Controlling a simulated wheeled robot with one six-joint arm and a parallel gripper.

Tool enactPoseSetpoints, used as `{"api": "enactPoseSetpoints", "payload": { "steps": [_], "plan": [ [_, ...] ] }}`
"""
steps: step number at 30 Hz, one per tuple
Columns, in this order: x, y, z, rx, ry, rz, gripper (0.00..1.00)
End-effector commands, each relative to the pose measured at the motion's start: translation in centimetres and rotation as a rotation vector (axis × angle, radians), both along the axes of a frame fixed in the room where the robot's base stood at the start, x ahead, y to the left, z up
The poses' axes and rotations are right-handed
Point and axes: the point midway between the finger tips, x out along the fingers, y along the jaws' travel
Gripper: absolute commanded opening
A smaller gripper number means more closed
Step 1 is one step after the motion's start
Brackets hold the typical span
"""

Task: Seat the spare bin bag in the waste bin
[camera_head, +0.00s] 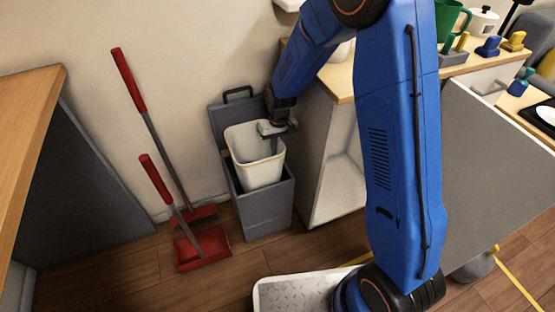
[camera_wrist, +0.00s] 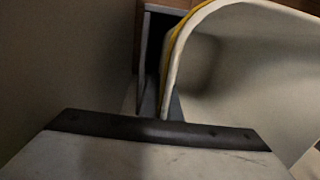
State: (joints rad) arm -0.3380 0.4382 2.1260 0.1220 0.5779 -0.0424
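The grey waste bin (camera_head: 266,212) stands on the floor against the wall, its lid (camera_head: 228,121) raised at the back. A white, open-topped, bucket-shaped piece, seemingly the bin bag (camera_head: 257,166), is over the bin's mouth, slightly tilted. Its upper part stands above the bin rim, and its rounded bottom shows near the front rim. My gripper (camera_head: 271,129) is at the bag's upper rim, apparently shut on it. In the wrist view the bag (camera_wrist: 245,75) fills the right side, with a yellow strip along its rim; its rim runs down behind a dark-edged gripper part. The fingertips are hidden.
A white cabinet (camera_head: 335,160) stands close to the right of the bin. A red dustpan (camera_head: 203,250) and red-handled brush (camera_head: 133,82) stand to the left. A wooden-topped desk (camera_head: 32,100) is at far left. A metal-plated tray (camera_head: 300,294) lies in front.

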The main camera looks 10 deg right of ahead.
Motion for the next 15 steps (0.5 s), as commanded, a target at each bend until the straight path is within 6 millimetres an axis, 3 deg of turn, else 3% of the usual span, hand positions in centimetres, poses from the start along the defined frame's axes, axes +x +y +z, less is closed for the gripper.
{"api": "enactPoseSetpoints", "payload": {
  "steps": [8,15],
  "plan": [
    [-0.2,0.3,-1.9,0.000,0.001,0.001,0.00],
    [-0.5,0.8,-4.9,0.000,0.001,0.001,0.00]
  ]
}}
